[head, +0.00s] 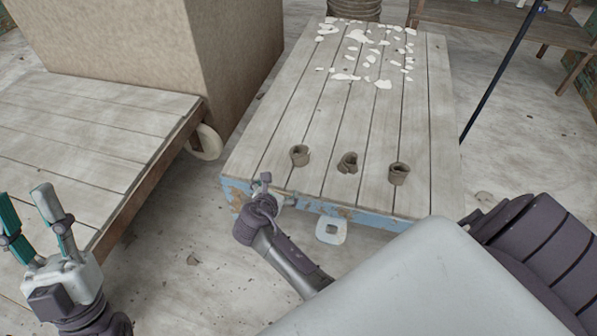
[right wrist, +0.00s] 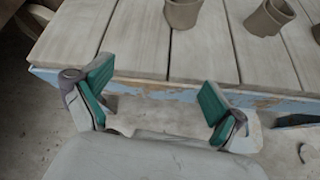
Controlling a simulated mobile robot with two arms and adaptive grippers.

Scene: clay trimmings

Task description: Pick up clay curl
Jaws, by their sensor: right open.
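Three brown clay curls stand in a loose row near the front edge of a plank-topped table (head: 330,185): a left curl (head: 299,155), a middle curl (head: 347,162) and a right curl (head: 398,173). The middle one looks more twisted. In the right wrist view, one curl (right wrist: 182,12) is cut by the top edge, another (right wrist: 268,17) is to its right. My right gripper (head: 272,190) is open and empty at the table's front edge, short of the curls; its spread fingers (right wrist: 153,82) show in the wrist view. My left gripper (head: 24,192) is open and empty at far left.
Several white flakes (head: 383,84) lie scattered at the table's far end. A low plank cart (head: 80,125) with a large tan block (head: 110,50) stands at left. A dark pole (head: 500,70) leans at right. Bare planks lie between flakes and curls.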

